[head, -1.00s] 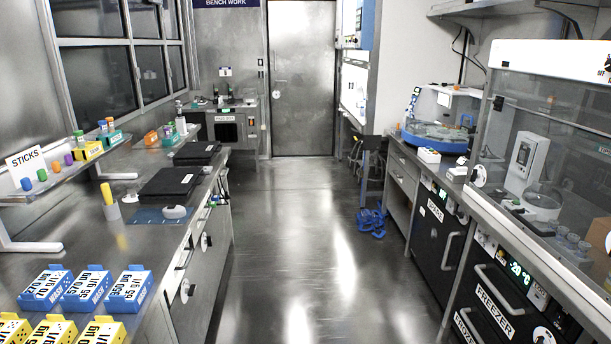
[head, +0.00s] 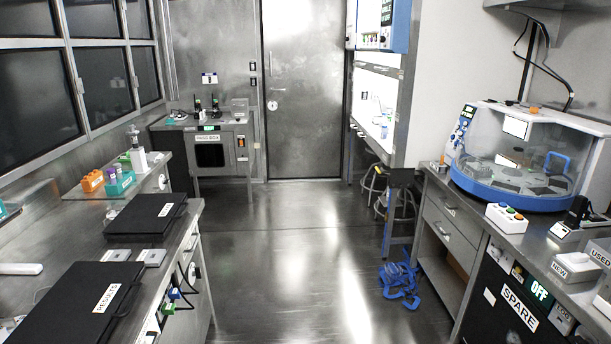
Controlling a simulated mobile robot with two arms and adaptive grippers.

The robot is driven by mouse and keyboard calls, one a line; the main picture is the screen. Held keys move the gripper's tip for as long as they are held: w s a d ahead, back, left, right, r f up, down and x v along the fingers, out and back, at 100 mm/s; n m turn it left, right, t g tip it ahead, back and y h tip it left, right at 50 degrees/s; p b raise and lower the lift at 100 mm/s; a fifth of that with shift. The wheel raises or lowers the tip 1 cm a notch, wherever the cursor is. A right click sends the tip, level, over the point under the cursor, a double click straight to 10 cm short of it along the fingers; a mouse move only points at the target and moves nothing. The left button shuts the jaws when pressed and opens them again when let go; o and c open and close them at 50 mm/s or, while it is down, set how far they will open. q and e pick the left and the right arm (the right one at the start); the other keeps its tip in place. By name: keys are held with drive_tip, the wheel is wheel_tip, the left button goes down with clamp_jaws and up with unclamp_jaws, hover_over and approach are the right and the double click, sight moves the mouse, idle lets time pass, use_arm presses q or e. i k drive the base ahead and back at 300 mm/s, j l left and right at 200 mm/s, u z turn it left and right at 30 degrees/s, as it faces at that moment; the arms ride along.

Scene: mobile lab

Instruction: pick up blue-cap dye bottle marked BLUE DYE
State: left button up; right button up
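I cannot make out a blue-cap bottle marked BLUE DYE in the head view. Small items stand at the far end of the left bench: an orange rack (head: 92,181), a teal rack (head: 120,183) with small vials, and a white bottle (head: 138,160). Their small labels are not legible. Neither of my grippers is in view.
The left bench holds two black cases (head: 145,214). The right bench carries a blue-based machine with a clear cover (head: 520,160) and a button box (head: 507,218). The middle aisle (head: 290,265) is clear.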

sight(384, 135)
drive_tip(key=i, duration=2.7)
drive_tip(key=i+z, duration=0.1)
drive_tip(key=i, duration=0.6)
drive_tip(key=i+j+z, duration=0.1)
drive_tip(key=i, duration=0.65)
drive_tip(key=i+j+z, duration=0.1)
drive_tip(key=i, duration=0.6)
drive_tip(key=j, duration=0.15)
